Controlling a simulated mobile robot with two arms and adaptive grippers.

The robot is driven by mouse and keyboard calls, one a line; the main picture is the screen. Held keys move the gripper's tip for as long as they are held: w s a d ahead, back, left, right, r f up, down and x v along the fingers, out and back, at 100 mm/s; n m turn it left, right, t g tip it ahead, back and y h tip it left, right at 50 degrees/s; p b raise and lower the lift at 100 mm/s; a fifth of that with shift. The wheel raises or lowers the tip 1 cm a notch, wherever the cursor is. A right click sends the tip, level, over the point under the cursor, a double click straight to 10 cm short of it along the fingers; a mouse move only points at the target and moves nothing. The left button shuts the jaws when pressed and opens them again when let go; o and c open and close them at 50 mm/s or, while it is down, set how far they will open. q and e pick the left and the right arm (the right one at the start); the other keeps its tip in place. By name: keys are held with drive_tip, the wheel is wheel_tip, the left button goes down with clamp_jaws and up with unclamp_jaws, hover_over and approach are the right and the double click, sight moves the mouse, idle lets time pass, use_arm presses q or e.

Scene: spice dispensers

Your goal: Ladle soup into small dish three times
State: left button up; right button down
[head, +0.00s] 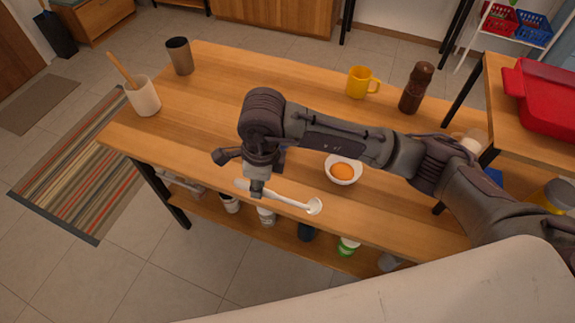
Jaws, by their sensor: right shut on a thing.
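My right gripper (257,188) is shut on the handle of a white ladle (290,201) above the front part of the wooden table. The ladle points to the right, its small scoop (315,206) near the table's front edge. I cannot tell whether the scoop holds anything. A small white dish (344,181) with orange contents (342,171) stands on the table, beyond the scoop and to its right, just in front of my right forearm. The scoop is apart from the dish. My left gripper is not in view.
On the table (232,82) stand a cream holder (145,98) with a wooden utensil, a brown cup (180,57), a yellow mug (358,82) and a dark brown grinder (415,88). A red container (545,98) is on the right surface. Several jars sit on the lower shelf.

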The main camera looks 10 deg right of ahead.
drive_tip(key=shift+w+d+f+g+h+b, duration=0.25)
drive_tip(key=shift+w+d+f+h+b, duration=0.45)
drive_tip(key=shift+f, duration=0.8)
drive_tip(key=shift+w+d+f+g+h+b, duration=0.35)
drive_tip(key=shift+w+f+h+b, duration=0.45)
drive_tip(key=shift+f, duration=0.7)
drive_tip(key=shift+w+d+f+g+h+b, duration=0.2)
drive_tip(key=shift+w+d+f+h+b, duration=0.35)
drive_tip(key=shift+w+f+h, duration=0.7)
drive_tip(key=shift+s+f+y, duration=0.2)
drive_tip(key=shift+f+y, duration=0.05)
drive_tip(key=shift+y, duration=0.2)
drive_tip(key=c, duration=1)
unclamp_jaws()
drive_tip(key=shift+o, duration=0.2)
drive_tip(key=shift+r, duration=0.1)
drive_tip(key=v, duration=1.2)
drive_tip(key=shift+s, duration=0.1)
